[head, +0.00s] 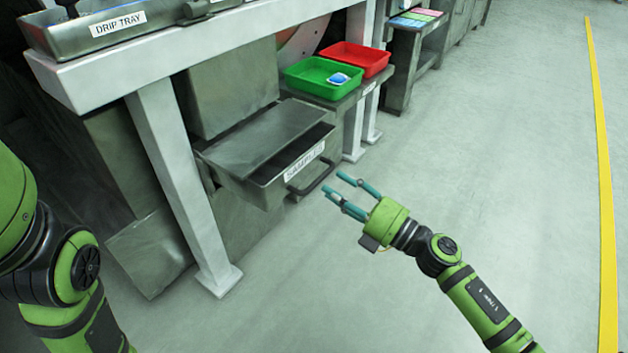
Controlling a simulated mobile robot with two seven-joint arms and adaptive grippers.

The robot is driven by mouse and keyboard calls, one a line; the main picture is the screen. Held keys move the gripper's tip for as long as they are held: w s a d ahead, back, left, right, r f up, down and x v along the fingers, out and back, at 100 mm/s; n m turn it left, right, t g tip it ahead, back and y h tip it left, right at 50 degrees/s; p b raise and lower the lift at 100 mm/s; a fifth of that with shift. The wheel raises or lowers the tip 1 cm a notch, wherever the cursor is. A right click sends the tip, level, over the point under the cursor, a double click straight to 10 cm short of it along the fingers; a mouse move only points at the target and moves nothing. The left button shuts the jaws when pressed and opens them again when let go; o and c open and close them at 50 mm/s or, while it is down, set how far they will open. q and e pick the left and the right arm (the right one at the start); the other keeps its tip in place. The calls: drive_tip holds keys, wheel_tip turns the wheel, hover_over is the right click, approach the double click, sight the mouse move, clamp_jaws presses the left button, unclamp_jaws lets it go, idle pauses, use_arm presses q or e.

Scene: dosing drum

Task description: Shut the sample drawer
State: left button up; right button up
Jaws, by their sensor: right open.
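The grey metal sample drawer (262,187) is pulled partly out under the white-framed bench, with a dark gap along its top. A white label, partly readable as "SAMPLE", is on its front, and a dark bar handle (316,178) sticks out from that front. My right gripper (341,191) is open, with teal fingers pointing left toward the handle. Its fingertips are close to the handle's right end and look apart from it. My left arm shows at the left edge, but its gripper is out of view.
A green tray (309,87) with a blue and white item and a red tray (381,66) stand on a low shelf behind the drawer. A white bench leg (183,190) stands left of the drawer. The grey floor on the right is clear up to a yellow line (600,170).

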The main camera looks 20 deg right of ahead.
sight(321, 179)
drive_tip(key=shift+b+x, duration=0.5)
drive_tip(key=shift+x, duration=2.05)
